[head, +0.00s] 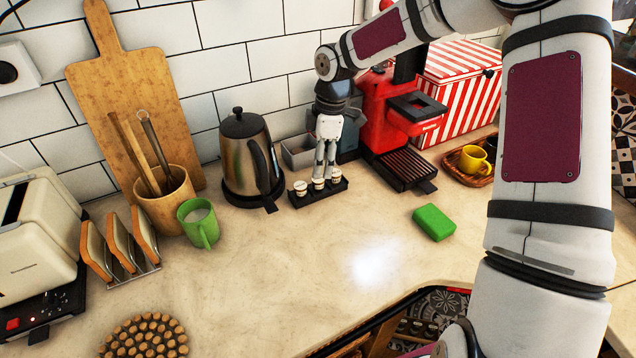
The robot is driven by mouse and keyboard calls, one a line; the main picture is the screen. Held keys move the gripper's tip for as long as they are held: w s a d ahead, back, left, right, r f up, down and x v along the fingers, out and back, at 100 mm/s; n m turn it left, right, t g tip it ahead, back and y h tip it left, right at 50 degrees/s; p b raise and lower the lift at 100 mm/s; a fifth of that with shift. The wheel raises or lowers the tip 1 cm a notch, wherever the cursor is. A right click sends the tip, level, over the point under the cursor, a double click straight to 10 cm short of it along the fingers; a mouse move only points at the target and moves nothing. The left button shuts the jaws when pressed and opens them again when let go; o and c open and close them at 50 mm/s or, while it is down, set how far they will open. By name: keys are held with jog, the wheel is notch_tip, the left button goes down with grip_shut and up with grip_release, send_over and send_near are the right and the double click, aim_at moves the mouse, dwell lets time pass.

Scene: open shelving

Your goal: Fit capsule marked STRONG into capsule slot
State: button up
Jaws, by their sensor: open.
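Three small pale capsules stand in a row in a black holder (322,194) on the counter; one is the left capsule (300,187), one the middle capsule (318,184), one the right capsule (336,174). Their markings are too small to read, so I cannot tell which is STRONG. My gripper (325,174) points down with its fingers just above or around the middle to right part of the row. It is open, and I cannot tell whether it touches a capsule. The red coffee machine (376,118) stands right behind the holder; its capsule slot cannot be made out.
A steel kettle (246,155) stands close left of the holder, and a grey container (298,152) behind it. A green sponge (433,222) lies at right. A striped box (462,85) and a tray with cups (472,160) are farther right. The front middle counter is clear.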

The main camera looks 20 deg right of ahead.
aim_at(318, 183)
jog(key=f, duration=0.5)
jog(key=shift+w+a, duration=0.1)
jog(key=shift+a, duration=0.1)
jog(key=shift+c, duration=0.2)
jog(key=c, duration=0.8)
